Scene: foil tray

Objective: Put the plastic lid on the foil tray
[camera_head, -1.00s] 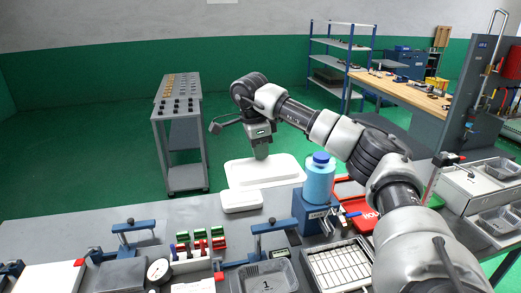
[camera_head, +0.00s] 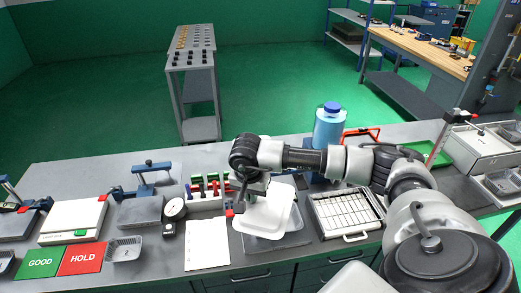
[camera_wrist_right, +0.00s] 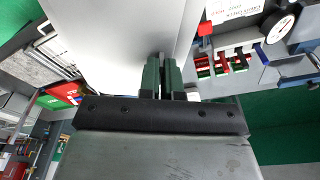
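The white plastic lid (camera_head: 266,222) is a wide, shallow, rounded-corner piece in my right gripper (camera_head: 258,192). It is held over the bench, left of the compartment case. In the right wrist view the green fingertips (camera_wrist_right: 161,62) are close together at the pale lid (camera_wrist_right: 105,35), which fills the upper middle. A grey shape (camera_head: 285,240) shows beneath the lid's right and front edges; the lid covers most of it, so I cannot tell whether it is the foil tray or whether they touch. My left gripper is not in view.
A compartment case (camera_head: 345,213) is close to the right, with a blue bottle (camera_head: 329,125) behind. A white sheet (camera_head: 207,245), dial gauge (camera_head: 174,209) and small grey tray (camera_head: 125,249) lie to the left. GOOD (camera_head: 42,262) and HOLD (camera_head: 82,258) mats are at the front left.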

